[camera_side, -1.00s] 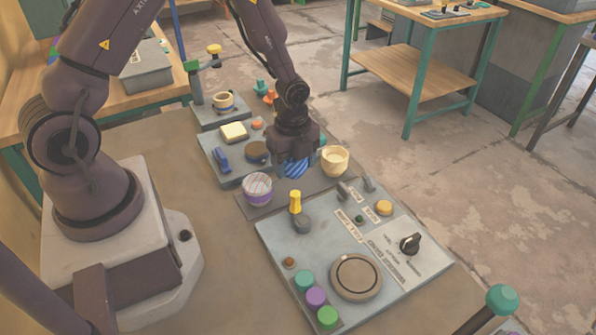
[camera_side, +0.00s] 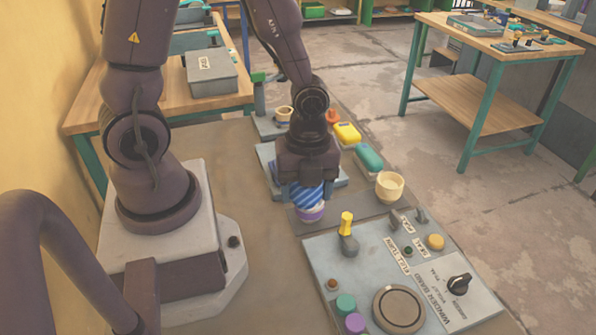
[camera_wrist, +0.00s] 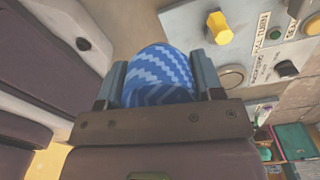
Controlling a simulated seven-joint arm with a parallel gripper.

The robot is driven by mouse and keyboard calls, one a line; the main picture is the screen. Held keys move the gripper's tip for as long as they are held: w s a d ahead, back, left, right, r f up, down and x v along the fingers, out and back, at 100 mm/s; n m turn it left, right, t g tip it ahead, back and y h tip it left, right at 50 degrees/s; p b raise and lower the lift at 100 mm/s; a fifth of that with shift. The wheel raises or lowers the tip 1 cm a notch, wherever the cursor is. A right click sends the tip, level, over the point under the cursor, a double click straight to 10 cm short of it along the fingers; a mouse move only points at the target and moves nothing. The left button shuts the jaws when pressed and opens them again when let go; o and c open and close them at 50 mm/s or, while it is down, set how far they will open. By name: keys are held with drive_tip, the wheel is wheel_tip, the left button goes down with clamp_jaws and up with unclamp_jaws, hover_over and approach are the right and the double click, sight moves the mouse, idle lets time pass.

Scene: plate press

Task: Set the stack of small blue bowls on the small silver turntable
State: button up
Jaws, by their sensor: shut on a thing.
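My gripper (camera_side: 307,180) is shut on the blue bowls (camera_side: 306,195), which show wavy blue and light-blue stripes. In the wrist view the blue bowls (camera_wrist: 158,75) sit between the two fingers. In the side view they hang right over or in front of a purple-and-white striped bowl (camera_side: 310,213); I cannot tell whether they touch. A round disc with a metallic rim (camera_side: 400,309) lies on the grey panel. I cannot tell for sure which thing is the small silver turntable; my gripper hides part of the plate behind it.
A cream bowl (camera_side: 389,187) stands right of my gripper. The panel (camera_side: 345,262) carries a yellow-topped lever (camera_side: 347,224), a yellow button (camera_side: 435,242) and a black knob (camera_side: 459,284). A teal block (camera_side: 369,158) and a yellow block (camera_side: 347,134) lie behind.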

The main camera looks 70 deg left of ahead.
drive_tip(key=m, duration=0.1)
approach(400, 308)
drive_tip(key=s+a, duration=0.3)
drive_tip(key=a, duration=0.1)
drive_tip(key=w+d+r+n, duration=0.2)
drive_tip(key=w+d+n, duration=0.1)
drive_tip(key=d, duration=0.1)
drive_tip(key=shift+s+d+f, duration=0.1)
drive_tip(key=shift+f, duration=3.75)
drive_tip(key=shift+f, duration=0.6)
drive_tip(key=o, duration=1.1)
drive_tip(key=shift+c, duration=0.2)
wheel_tip(400, 308, up, 13)
